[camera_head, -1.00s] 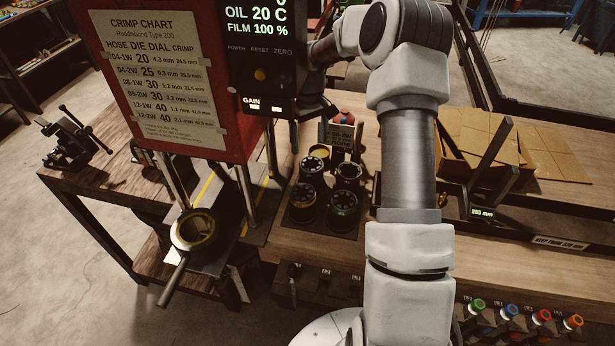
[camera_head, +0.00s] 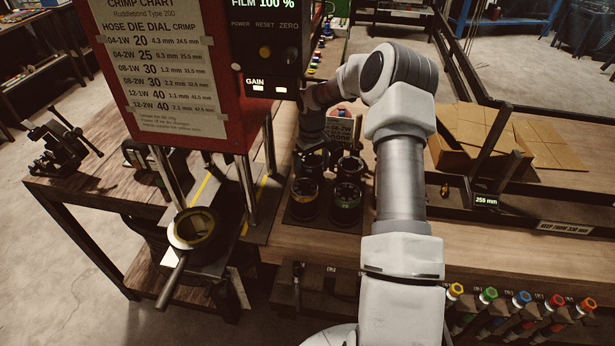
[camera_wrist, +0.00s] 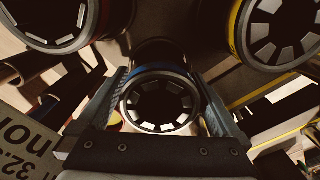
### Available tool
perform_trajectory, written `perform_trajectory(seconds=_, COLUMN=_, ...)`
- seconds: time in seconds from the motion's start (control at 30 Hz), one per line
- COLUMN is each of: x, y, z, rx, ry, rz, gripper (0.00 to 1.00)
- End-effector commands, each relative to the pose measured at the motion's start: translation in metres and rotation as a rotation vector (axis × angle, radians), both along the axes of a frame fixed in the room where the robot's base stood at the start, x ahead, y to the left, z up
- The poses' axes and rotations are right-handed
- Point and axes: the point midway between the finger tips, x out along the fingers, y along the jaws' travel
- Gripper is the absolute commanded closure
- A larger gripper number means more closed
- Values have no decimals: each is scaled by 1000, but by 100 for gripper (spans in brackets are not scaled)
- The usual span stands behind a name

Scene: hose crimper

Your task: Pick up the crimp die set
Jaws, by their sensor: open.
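Several dark, round die sets stand grouped on a dark plate (camera_head: 326,222) on the bench in the head view. The front ones are a yellow-banded die set (camera_head: 303,201) and a green-banded die set (camera_head: 345,206). My gripper (camera_wrist: 165,98) is open in the wrist view, with one finger on each side of a blue-banded die set (camera_wrist: 160,102) with a segmented ring top. I cannot tell whether the fingers touch it. A red-banded die set (camera_wrist: 55,22) and the yellow-banded one (camera_wrist: 282,32) stand near the fingers. In the head view my gripper is over the back-left die set, its fingertips unclear.
The red crimper (camera_head: 165,75) stands left of the die sets, with its ring-shaped head (camera_head: 192,230) and handle in front. A label sign (camera_head: 343,132) stands close behind the die sets. A long tray (camera_head: 520,215) and cardboard (camera_head: 545,150) lie to the right.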

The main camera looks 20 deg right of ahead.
Motion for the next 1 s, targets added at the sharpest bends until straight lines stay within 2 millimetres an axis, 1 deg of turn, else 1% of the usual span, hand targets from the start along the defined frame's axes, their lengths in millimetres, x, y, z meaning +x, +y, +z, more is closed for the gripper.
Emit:
perform_trajectory(seconds=0.03, x=0, y=-1, z=-5, rx=1, ry=-1, rz=0, gripper=0)
perform_trajectory(seconds=0.23, x=0, y=-1, z=-4, rx=0, ry=-1, rz=0, gripper=0)
perform_trajectory(seconds=0.27, x=0, y=-1, z=-4, rx=0, ry=-1, rz=0, gripper=2)
perform_trajectory(seconds=0.3, x=0, y=-1, z=-4, rx=0, ry=-1, rz=0, gripper=9)
perform_trajectory(seconds=0.37, x=0, y=-1, z=-4, rx=0, ry=-1, rz=0, gripper=20)
perform_trajectory(seconds=0.4, x=0, y=-1, z=-4, rx=0, ry=-1, rz=0, gripper=27)
perform_trajectory(seconds=0.47, x=0, y=-1, z=-4, rx=0, ry=-1, rz=0, gripper=38)
perform_trajectory(seconds=0.5, x=0, y=-1, z=-4, rx=0, ry=-1, rz=0, gripper=45)
perform_trajectory(seconds=0.67, x=0, y=-1, z=-4, rx=0, ry=-1, rz=0, gripper=74)
perform_trajectory(seconds=0.8, x=0, y=-2, z=-4, rx=-1, ry=-1, rz=0, gripper=99)
perform_trajectory(seconds=1.0, x=1, y=-2, z=-2, rx=-1, ry=-4, rz=0, gripper=100)
